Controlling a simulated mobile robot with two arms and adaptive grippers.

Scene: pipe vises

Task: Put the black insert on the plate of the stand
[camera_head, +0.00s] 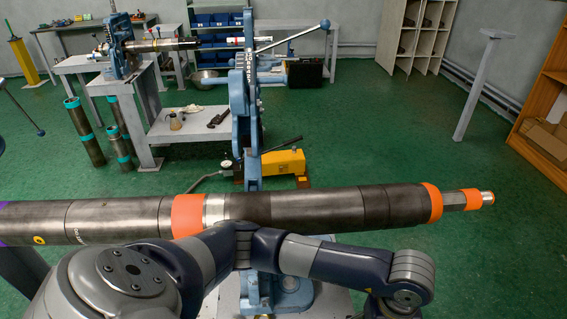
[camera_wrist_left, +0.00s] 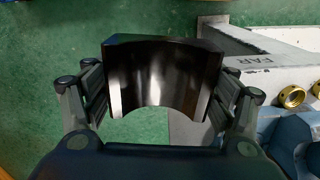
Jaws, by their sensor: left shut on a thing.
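The black insert (camera_wrist_left: 163,70), a curved half-shell with a shiny inner face, is in the left wrist view. My left gripper (camera_wrist_left: 163,88) is shut on it, one finger at each side, and holds it above the green floor. To its right is a pale grey surface (camera_wrist_left: 279,82) marked "FAR"; I cannot tell whether this is the plate of the stand. A blue stand (camera_head: 244,95) rises behind the long pipe in the head view. My arm crosses in front of the pipe there, with its gripper out of sight. My right gripper is not in view.
A long dark pipe (camera_head: 330,206) with orange bands spans the head view. A yellow pump (camera_head: 277,163) stands on the floor behind it. Brass fittings (camera_wrist_left: 291,96) and a blue part (camera_wrist_left: 290,140) lie right of the insert.

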